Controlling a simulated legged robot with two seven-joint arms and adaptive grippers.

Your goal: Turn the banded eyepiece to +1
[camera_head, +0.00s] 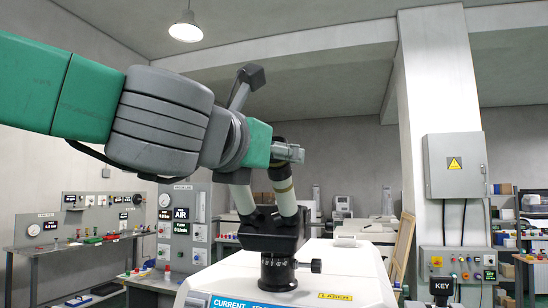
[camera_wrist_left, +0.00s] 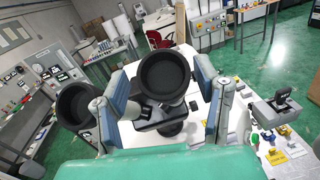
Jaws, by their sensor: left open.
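A microscope (camera_head: 272,236) with two angled eyepieces stands on a white machine top. The right eyepiece (camera_head: 284,187) in the head view has a pale band between dark parts; the left eyepiece (camera_head: 243,200) is partly hidden by my arm. My left gripper (camera_head: 290,153) is at the top of the right eyepiece. In the left wrist view, my open left gripper (camera_wrist_left: 163,92) has one finger on each side of a black eyecup (camera_wrist_left: 165,76), with gaps showing. The other eyecup (camera_wrist_left: 76,106) lies outside the left finger. My right gripper is not in view.
The white machine top (camera_head: 350,268) carries a yellow "LASER" label. A grey pillar with an electrical box (camera_head: 456,165) stands at the right. Benches with panels (camera_head: 80,225) line the left wall.

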